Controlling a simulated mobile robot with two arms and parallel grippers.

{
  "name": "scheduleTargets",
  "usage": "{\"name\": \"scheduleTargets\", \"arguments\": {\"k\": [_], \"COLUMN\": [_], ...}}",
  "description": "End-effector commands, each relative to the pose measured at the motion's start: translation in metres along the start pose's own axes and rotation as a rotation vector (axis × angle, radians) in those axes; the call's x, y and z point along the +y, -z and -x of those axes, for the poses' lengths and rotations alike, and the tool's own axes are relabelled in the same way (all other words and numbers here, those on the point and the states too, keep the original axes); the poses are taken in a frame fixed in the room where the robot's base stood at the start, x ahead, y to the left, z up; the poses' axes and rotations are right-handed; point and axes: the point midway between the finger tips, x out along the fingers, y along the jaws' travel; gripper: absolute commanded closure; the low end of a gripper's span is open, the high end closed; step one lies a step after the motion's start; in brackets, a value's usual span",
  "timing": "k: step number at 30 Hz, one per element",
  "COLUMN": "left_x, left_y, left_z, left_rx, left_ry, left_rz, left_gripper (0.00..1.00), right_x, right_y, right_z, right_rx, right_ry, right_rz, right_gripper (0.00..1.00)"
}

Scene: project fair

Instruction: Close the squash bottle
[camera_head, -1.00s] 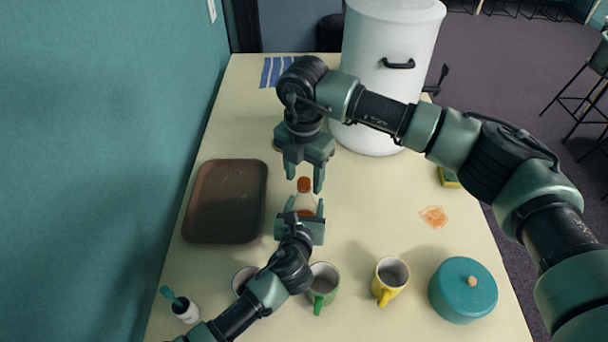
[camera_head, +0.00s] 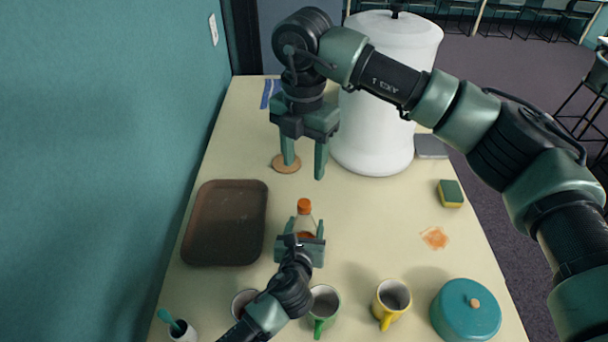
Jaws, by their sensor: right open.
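The squash bottle (camera_head: 305,222) stands on the table, clear with orange liquid low down. An orange cap (camera_head: 304,204) sits on top of its neck; I cannot tell how tight it is. My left gripper (camera_head: 306,229) reaches in from the front, with a finger on each side of the bottle's body, and appears shut on it. The gripper hides the bottle's lower part. My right gripper (camera_head: 304,171) is open and empty, fingers pointing down, apart from the cap and farther back over the table.
A brown tray (camera_head: 226,225) lies left of the bottle. Green (camera_head: 323,303) and yellow (camera_head: 391,298) mugs and a teal pot (camera_head: 465,310) stand in front. A tall white container (camera_head: 375,140) is behind. A round coaster (camera_head: 286,163) lies near the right gripper. A sponge (camera_head: 451,194) is at right.

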Motion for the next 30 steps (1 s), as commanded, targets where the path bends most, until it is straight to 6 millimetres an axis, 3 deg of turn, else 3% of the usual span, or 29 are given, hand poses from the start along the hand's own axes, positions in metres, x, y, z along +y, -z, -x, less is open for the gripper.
{"name": "scheduleTargets", "arguments": {"k": [11,12,14,15,25,30], "left_x": [0.000,0.000,0.000,0.000,0.000,0.000], "left_y": [0.001,0.001,0.001,0.000,0.001,0.001], "left_z": [0.000,0.000,0.000,0.000,0.002,0.019], "left_rx": [0.001,0.001,0.001,0.001,0.000,0.000], "left_ry": [0.000,0.000,0.000,0.000,0.000,0.001], "left_rz": [0.000,0.000,0.000,0.000,0.000,0.001], "left_gripper": [1.00,0.37,0.20,0.17,0.17,0.17], "right_x": [0.000,0.000,0.000,0.000,0.000,0.000], "right_y": [0.000,0.000,0.000,0.000,0.000,0.000], "right_z": [0.008,0.008,0.008,0.008,0.007,0.005], "right_rx": [0.000,0.000,0.000,0.000,0.000,0.000], "right_ry": [0.001,0.001,0.001,0.001,0.001,0.001], "right_rz": [0.000,0.000,0.000,0.000,0.000,0.000], "right_gripper": [0.48,0.48,0.48,0.48,0.48,0.48]}}
